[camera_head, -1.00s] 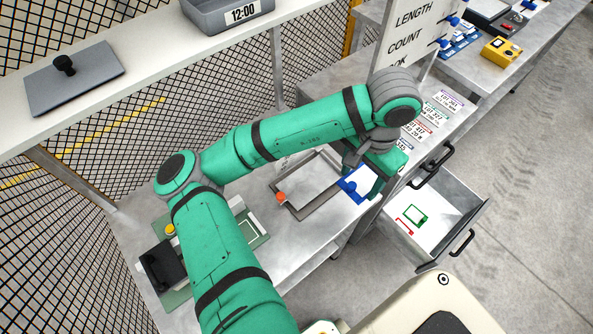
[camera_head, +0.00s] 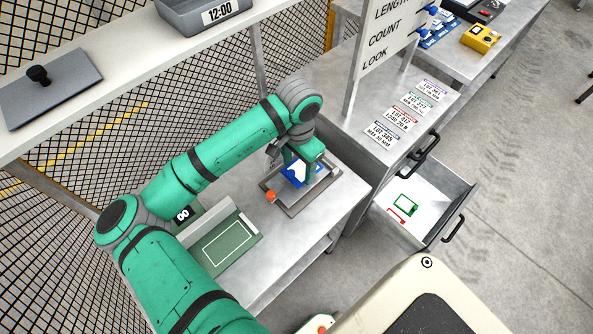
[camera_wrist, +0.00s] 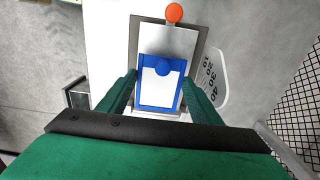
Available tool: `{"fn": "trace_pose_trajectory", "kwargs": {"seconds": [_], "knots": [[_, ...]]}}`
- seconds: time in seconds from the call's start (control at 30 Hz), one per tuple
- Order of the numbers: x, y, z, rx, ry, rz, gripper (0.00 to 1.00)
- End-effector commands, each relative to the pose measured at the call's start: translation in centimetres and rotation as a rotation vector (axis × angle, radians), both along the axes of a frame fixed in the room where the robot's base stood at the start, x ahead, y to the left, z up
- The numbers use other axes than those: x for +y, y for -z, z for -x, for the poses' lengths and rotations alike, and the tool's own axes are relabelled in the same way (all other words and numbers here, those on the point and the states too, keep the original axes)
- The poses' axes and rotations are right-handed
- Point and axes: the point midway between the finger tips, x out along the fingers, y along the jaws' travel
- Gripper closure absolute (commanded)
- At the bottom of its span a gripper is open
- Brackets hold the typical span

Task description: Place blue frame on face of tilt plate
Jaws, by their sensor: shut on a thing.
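The blue frame (camera_wrist: 143,100) with a white inside and a round blue knob is between the fingers of my gripper (camera_wrist: 158,97), which is shut on it. In the head view the blue frame (camera_head: 290,176) is partly hidden by my green gripper (camera_head: 302,170). The tilt plate (camera_wrist: 184,42), a grey-rimmed plate with a pale face and an orange knob, lies behind the frame in the wrist view. In the head view the tilt plate (camera_head: 289,207) is on the bench below my gripper. I cannot tell whether the frame touches the face.
A green board with a white outline (camera_head: 231,247) lies left of the plate. An open drawer (camera_head: 441,208) at the right holds a green frame (camera_head: 405,204) and a red one (camera_head: 397,215). A sign panel (camera_head: 384,45) stands behind. The mesh fence (camera_head: 60,160) is at the left.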

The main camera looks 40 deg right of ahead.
Motion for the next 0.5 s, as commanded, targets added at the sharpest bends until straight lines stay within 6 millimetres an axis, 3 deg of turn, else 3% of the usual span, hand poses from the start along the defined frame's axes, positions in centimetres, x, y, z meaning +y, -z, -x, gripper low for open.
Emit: {"fn": "trace_pose_trajectory", "kwargs": {"seconds": [0.3, 0.5], "knots": [[0.3, 3.6, -0.6, -0.001, -0.001, -0.002, 0.63], [0.1, 3.8, -0.6, -0.001, 0.001, -0.001, 0.63]]}}
